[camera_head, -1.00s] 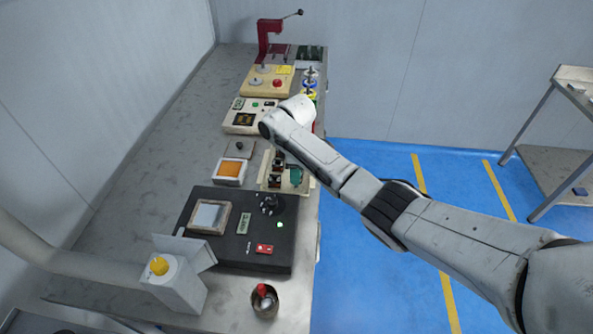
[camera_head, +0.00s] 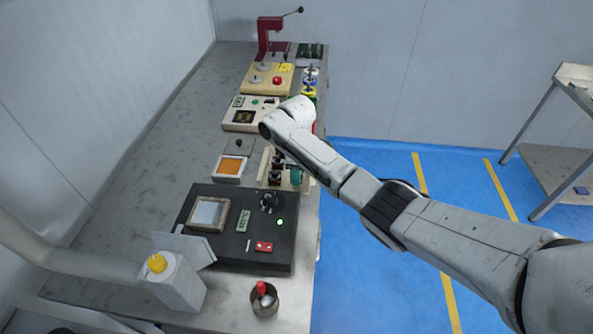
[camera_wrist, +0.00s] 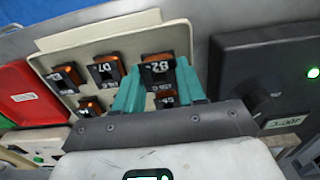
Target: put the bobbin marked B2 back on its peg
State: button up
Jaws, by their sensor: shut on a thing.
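The bobbin marked B2 (camera_wrist: 157,68) is a dark block with a white label and a copper-orange winding, in the upper middle of the wrist view. My gripper (camera_wrist: 158,88) has teal fingers, shut on B2 from both sides. B2 is in front of the cream peg board (camera_wrist: 48,45); I cannot tell whether it is on a peg or apart from it. In the head view my teal gripper (camera_head: 296,178) is at the board by the bench's right edge, and B2 cannot be made out there.
Other bobbins are on the board, one marked D7 (camera_wrist: 107,70) left of B2; one below B2 is partly hidden by my fingers. A black console (camera_wrist: 265,80) stands close on the right. A red box (camera_wrist: 25,92) is on the left.

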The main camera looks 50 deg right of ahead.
jog(key=shift+f+b, duration=0.7)
jog(key=shift+f, duration=0.35)
jog(key=o, duration=1.1)
jog(key=shift+o, duration=0.2)
jog(key=shift+r, duration=0.1)
notch_tip(320, 180, up, 11)
jog(key=shift+b, duration=0.3)
jog(key=shift+f, duration=0.2)
